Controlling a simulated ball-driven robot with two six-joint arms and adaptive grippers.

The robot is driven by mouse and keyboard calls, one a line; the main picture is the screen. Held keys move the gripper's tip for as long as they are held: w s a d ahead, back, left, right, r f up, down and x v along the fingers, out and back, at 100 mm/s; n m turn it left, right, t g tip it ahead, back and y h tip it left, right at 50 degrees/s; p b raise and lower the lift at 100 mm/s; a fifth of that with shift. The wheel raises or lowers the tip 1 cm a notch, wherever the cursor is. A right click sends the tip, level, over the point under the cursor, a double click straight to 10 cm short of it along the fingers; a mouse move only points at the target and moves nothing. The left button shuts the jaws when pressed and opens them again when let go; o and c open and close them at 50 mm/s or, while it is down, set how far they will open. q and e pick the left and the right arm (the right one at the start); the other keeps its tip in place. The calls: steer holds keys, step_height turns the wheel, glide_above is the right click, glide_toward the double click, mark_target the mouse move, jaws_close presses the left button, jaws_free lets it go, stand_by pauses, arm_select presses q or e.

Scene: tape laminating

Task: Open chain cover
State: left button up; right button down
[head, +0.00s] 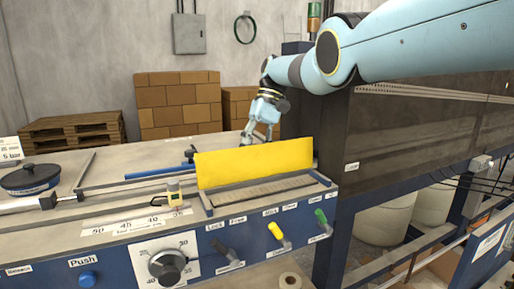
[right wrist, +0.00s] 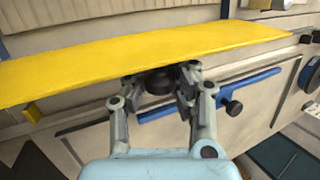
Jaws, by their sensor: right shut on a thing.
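The yellow chain cover (head: 255,164) stands raised and close to upright along the machine top, with a recessed bed (head: 262,191) showing in front of it. My right gripper (head: 258,137) reaches down behind the cover. In the right wrist view the cover (right wrist: 150,58) is a long yellow panel crossing the picture. There my right gripper (right wrist: 160,86) is shut on a dark round knob (right wrist: 157,80) by the cover's edge. Whether the knob is fixed to the cover is hard to tell. My left gripper is not in view.
The front panel has a dial (head: 167,266), a yellow-handled lever (head: 278,233) and a green-handled lever (head: 322,219). A dark machine housing (head: 420,130) stands close on the right. A blue bar (head: 155,172) lies on the table to the left. A round black-lidded pot (head: 30,179) sits far left.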

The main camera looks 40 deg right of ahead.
steer(key=shift+w+d+r, duration=0.25)
steer(key=shift+r, duration=0.15)
steer(key=c, duration=1.5)
jaws_free()
steer(key=o, duration=0.4)
steer(key=shift+d+f, duration=0.1)
steer(key=shift+f, duration=0.2)
steer(key=shift+o, duration=0.2)
steer(key=shift+a, duration=0.2)
steer(key=shift+r, duration=0.15)
step_height(320, 180, up, 10)
steer(key=shift+d+f, duration=0.1)
steer(key=shift+f, duration=0.15)
